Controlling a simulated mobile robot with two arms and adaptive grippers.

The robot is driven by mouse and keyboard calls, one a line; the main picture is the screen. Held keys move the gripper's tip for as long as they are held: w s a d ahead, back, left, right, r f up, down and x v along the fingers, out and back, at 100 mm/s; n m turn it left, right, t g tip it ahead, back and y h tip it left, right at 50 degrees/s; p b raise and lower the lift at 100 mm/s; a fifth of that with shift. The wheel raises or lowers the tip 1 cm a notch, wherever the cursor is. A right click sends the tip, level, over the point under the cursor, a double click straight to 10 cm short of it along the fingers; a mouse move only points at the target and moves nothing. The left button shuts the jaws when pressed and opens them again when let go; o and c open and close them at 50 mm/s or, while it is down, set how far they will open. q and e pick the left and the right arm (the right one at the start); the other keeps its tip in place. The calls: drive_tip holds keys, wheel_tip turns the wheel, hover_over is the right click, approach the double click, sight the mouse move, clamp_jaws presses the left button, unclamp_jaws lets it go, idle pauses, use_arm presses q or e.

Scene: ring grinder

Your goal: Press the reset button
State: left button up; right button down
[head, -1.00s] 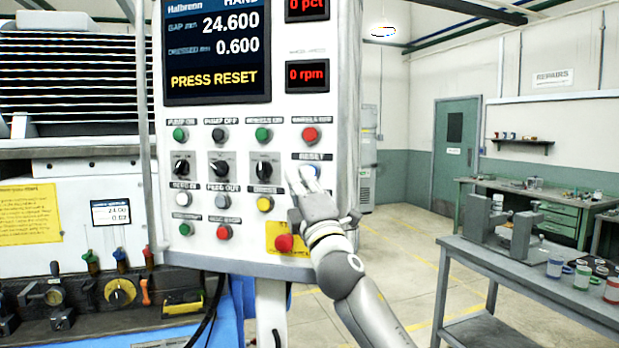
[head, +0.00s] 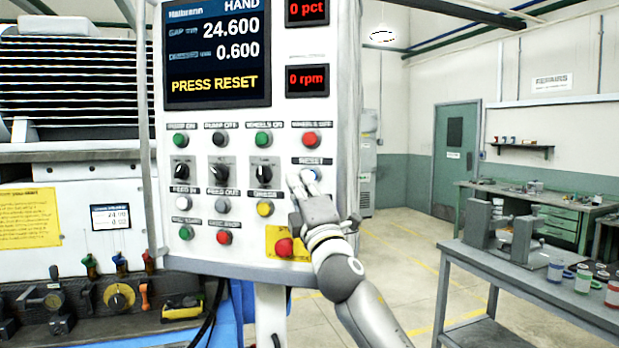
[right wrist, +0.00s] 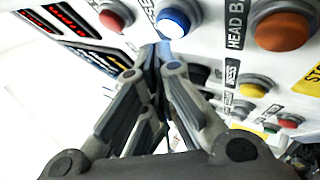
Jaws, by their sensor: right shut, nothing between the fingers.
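The reset button (head: 315,173) is a blue round button under the RESET label on the white control panel (head: 240,125). It is partly hidden by my right gripper in the head view. The screen (head: 217,52) reads PRESS RESET. My left gripper is not in view.
Other buttons and knobs crowd the panel, with a red button on a yellow plate (head: 284,246) below my gripper. A grey bench (head: 540,290) with a fixture and several pots stands at the right. The floor between is clear.

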drive_tip(key=shift+w, duration=0.1)
idle(0.5)
drive_tip(key=shift+w+d, duration=0.1)
drive_tip(key=shift+w, duration=0.2)
drive_tip(key=shift+w+d+b, duration=0.15)
drive_tip(key=shift+w+b, duration=0.3)
drive_tip(key=shift+w, duration=0.1)
idle(0.7)
drive_tip(key=shift+s, duration=0.15)
drive_tip(key=shift+s+p, duration=0.45)
drive_tip(key=shift+s, duration=0.3)
drive_tip(key=shift+a, duration=0.25)
drive_tip(key=shift+s+a+p, duration=0.2)
drive_tip(key=shift+s+p, duration=0.1)
drive_tip(key=shift+s, duration=0.5)
drive_tip(key=shift+s+a+p, duration=0.2)
drive_tip(key=shift+s+p, duration=0.05)
drive_tip(key=shift+s, duration=0.55)
drive_tip(key=shift+s+a+p, duration=0.2)
drive_tip(key=shift+s+p, duration=0.1)
drive_tip(key=shift+s, duration=0.5)
